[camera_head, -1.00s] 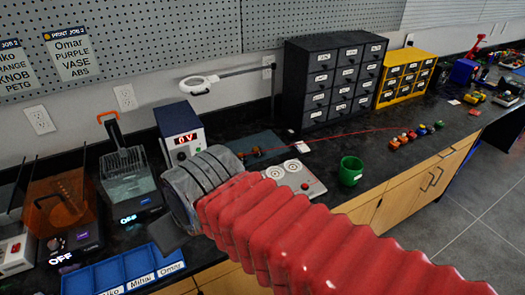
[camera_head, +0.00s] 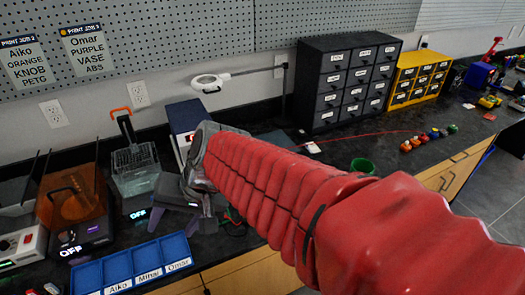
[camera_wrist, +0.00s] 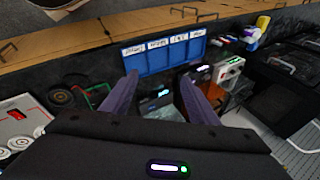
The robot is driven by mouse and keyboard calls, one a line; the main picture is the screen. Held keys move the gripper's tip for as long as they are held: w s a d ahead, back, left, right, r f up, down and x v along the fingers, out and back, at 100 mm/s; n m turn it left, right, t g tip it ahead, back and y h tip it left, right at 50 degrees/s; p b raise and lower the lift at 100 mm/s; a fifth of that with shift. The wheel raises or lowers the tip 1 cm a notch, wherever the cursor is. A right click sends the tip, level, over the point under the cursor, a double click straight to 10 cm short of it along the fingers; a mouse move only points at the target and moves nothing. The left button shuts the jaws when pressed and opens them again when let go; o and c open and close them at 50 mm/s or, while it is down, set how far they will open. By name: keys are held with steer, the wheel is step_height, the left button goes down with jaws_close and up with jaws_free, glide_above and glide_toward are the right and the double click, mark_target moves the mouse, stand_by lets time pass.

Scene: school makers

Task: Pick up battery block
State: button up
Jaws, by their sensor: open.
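My gripper (camera_head: 174,224) is open and empty, with its two purple fingers apart above the counter, behind the blue labelled tray (camera_head: 133,267). In the wrist view the fingers (camera_wrist: 158,82) spread toward the same tray (camera_wrist: 150,62), with nothing between their tips. I cannot single out a battery block in either view. Several small coloured pieces (camera_head: 424,137) stand in a row on the counter at right, too small to identify. Red and green wires (camera_wrist: 96,97) lie left of the fingers in the wrist view. My red arm hides the middle of the counter.
Orange-covered and clear-covered machines (camera_head: 133,168) stand left of my gripper. A black drawer cabinet (camera_head: 345,85) and a yellow one (camera_head: 418,77) stand along the wall. A green cup (camera_head: 362,166) is partly behind my arm.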

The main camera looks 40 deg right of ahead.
steer(key=w+d+f+m+t, duration=0.2)
steer(key=w+d+m+t, duration=0.1)
steer(key=w+d+m, duration=0.6)
steer(key=w+d+f+m+t, duration=0.3)
steer(key=w+d+m+t, duration=0.1)
steer(key=w+d+m, duration=0.5)
steer(key=s+d+f+m+h, duration=0.2)
steer(key=d+f+m+h, duration=0.1)
steer(key=d, duration=0.6)
steer(key=s+d+f+m+h, duration=0.2)
steer(key=d+f+m, duration=0.3)
steer(key=d, duration=0.5)
steer(key=s+d+f+m+t+h, duration=0.1)
steer(key=s+d+f+m+h, duration=0.1)
steer(key=d+m, duration=0.5)
steer(key=shift+s+d+f+m+h, duration=0.15)
steer(key=shift+d+f+h, duration=0.25)
steer(key=shift+d+f, duration=0.35)
steer(key=shift+d+f+m+h, duration=0.15)
steer(key=shift+d+f+h, duration=0.3)
steer(key=shift+d, duration=0.5)
steer(key=shift+x, duration=4.3)
